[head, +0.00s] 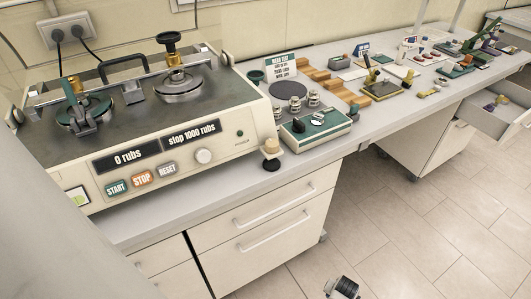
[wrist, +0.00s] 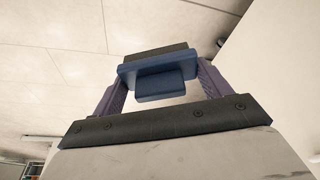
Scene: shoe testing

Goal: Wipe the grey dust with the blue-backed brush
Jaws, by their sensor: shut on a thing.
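The blue-backed brush (wrist: 158,75) is in the wrist view, with its blue back towards the camera and dark bristles along its upper side. My gripper (wrist: 160,80) is shut on it, with one purple finger at each end of the brush. Light ceiling-like panels lie behind it. I cannot make out my gripper or the brush in the head view. I cannot pick out the grey dust in either view.
The rub-test machine (head: 130,125) stands on the left of the grey bench (head: 345,140). Right of it are a green-topped box (head: 317,124), a wear-test sign (head: 292,67) and wooden steps (head: 330,85). An open drawer (head: 500,112) juts out at far right. Floor in front is mostly clear.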

